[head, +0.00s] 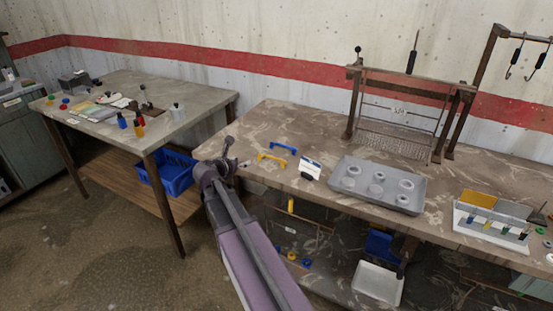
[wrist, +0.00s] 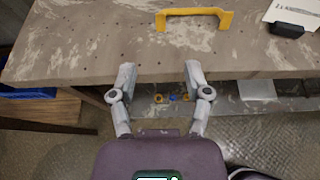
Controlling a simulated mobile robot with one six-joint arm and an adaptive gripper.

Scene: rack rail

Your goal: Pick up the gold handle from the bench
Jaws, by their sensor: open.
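The gold handle (head: 272,158) is a yellow bracket-shaped bar lying on the brown marbled bench (head: 300,118), near its front left part. In the wrist view the handle (wrist: 194,14) is at the top, past my fingertips. My gripper (wrist: 157,72) is open and empty, its two fingers apart, with the bench's front edge between and below them. In the head view my gripper (head: 233,150) is at the bench's left front, left of the handle and apart from it.
A blue handle (head: 285,145) lies just behind the gold one. A white card in a dark holder (head: 310,169) stands to the right, also seen in the wrist view (wrist: 292,20). A grey tray (head: 378,185) with several round pieces is further right. Another table (head: 190,98) stands left, across a gap.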

